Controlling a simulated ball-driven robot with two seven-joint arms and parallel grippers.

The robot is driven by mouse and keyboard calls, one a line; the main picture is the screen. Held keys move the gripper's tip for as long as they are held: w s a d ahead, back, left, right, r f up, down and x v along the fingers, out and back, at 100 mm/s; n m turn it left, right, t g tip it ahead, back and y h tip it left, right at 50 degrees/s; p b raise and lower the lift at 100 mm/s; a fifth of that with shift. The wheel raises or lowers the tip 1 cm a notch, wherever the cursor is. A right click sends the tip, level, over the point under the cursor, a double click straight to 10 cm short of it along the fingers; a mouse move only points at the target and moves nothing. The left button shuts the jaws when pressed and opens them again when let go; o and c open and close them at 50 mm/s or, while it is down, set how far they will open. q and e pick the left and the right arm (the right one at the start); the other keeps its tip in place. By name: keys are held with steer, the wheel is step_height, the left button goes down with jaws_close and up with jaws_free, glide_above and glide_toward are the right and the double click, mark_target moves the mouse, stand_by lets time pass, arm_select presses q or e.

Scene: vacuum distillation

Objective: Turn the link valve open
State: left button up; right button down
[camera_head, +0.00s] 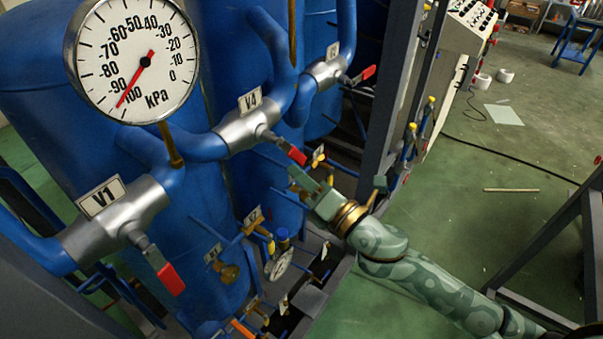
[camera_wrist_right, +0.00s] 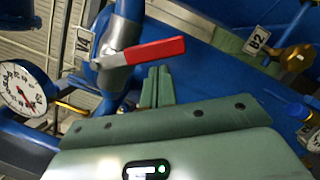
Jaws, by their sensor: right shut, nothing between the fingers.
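The valve marked V4 (camera_head: 243,128) is a silver body on the blue pipework, with a red-tipped lever (camera_head: 297,156) pointing down to the right. No label reads "link", so I cannot tell from writing which valve that is. My right gripper (camera_head: 304,181) is shut and empty, just below the V4 lever tip. In the right wrist view, a red lever (camera_wrist_right: 155,50) on a silver valve crosses just beyond my closed fingertips (camera_wrist_right: 157,72). Whether they touch is unclear. My left gripper is not in view.
Valve V1 (camera_head: 120,215) with a red lever is at lower left, and another red-levered valve (camera_head: 327,70) is at upper right. A large kPa gauge (camera_head: 132,62) reads near -100. Small brass valves and rods crowd below my gripper. A grey frame post (camera_head: 385,110) stands close right.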

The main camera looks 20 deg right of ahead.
steer(key=shift+w+d+r+n, duration=0.1)
steer(key=shift+w+d+n, duration=0.2)
steer(key=shift+n, duration=0.4)
steer(key=shift+w+d+r+n+y+b, duration=0.15)
steer(key=shift+d+n+y+b, duration=0.15)
steer(key=shift+n, duration=0.2)
steer(key=shift+w+d+r+n+y+b, duration=0.1)
steer(key=shift+w+d+n+y+b, duration=0.1)
steer(key=shift+n+y+b, duration=0.25)
steer(key=shift+w+d+r+n+g+y+b, duration=0.15)
steer(key=shift+w+d+r+n+y+b, duration=0.4)
steer(key=shift+n, duration=0.95)
steer(key=shift+w+d+r+n+g+y+b, duration=0.3)
steer(key=shift+r+n, duration=0.4)
steer(key=shift+n, duration=0.75)
steer(key=shift+w+d+r+n+g+y+b, duration=0.1)
steer(key=shift+w+d+r+n+y+b, duration=0.4)
steer(key=shift+n, duration=1)
steer(key=shift+s+d+r, duration=0.1)
steer(key=shift+s+r, duration=0.1)
steer(key=shift+s, duration=0.1)
